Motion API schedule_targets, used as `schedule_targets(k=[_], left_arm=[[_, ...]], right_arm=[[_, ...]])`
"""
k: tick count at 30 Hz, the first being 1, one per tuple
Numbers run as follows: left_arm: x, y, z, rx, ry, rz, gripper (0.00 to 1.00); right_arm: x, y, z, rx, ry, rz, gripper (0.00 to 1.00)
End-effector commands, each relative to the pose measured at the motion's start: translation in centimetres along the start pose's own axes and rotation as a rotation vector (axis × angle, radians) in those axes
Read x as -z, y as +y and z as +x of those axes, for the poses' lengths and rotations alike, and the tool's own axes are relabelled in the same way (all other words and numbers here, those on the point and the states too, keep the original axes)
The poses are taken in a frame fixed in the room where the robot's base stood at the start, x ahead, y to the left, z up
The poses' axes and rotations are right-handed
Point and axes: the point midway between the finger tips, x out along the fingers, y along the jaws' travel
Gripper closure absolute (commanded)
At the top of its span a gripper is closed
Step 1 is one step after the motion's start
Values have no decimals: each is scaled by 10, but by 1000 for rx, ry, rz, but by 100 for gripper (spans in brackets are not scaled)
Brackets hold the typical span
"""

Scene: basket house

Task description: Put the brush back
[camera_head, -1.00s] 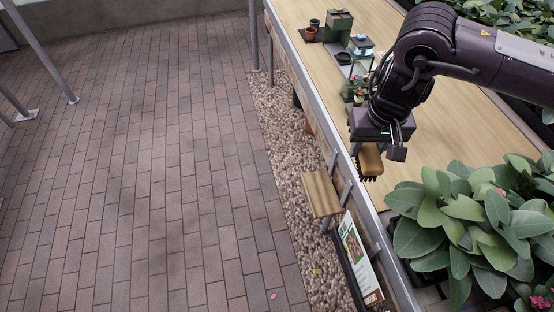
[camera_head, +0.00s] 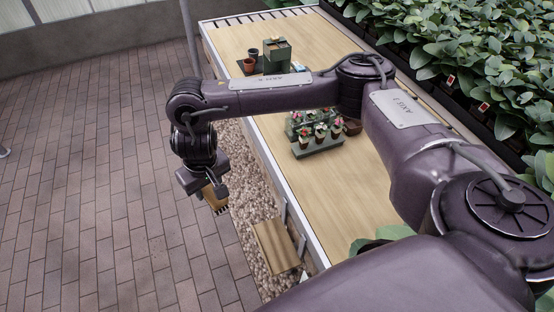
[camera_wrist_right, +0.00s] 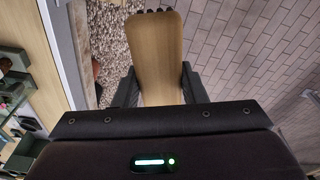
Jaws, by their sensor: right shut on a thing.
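My right gripper (camera_head: 208,190) is shut on the brush (camera_head: 214,199), which has a light wooden back and dark bristles. It holds the brush in the air, to the left of the wooden table (camera_head: 350,200), over the edge of the gravel strip. In the right wrist view the brush's wooden back (camera_wrist_right: 155,60) shows between the two fingers (camera_wrist_right: 158,88), with dark bristle tips along its far end. A wooden shelf board (camera_head: 276,246) is fixed at the table's side, below and to the right of the brush. My left gripper is not in view.
Several small potted flowers stand in a green tray (camera_head: 318,151) on the table. A green box (camera_head: 277,56) and small pots (camera_head: 249,66) are at its far end. Leafy plants (camera_head: 450,50) line the right. The brick floor (camera_head: 90,200) at left is clear.

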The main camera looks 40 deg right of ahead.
Motion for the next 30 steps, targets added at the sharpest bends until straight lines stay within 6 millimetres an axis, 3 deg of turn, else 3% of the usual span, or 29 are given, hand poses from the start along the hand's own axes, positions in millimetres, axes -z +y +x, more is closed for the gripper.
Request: schedule_targets(k=[1,6,15,22,30], left_arm=[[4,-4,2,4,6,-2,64],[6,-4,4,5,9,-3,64],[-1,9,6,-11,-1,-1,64],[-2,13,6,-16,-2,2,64],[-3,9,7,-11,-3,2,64]], right_arm=[[-7,7,14,-2,-9,27,83],[-26,34,48,-14,-10,107,83],[-71,82,95,-33,-10,220,83],[-98,107,116,-37,-7,273,83],[-111,120,124,-42,0,294,83]])
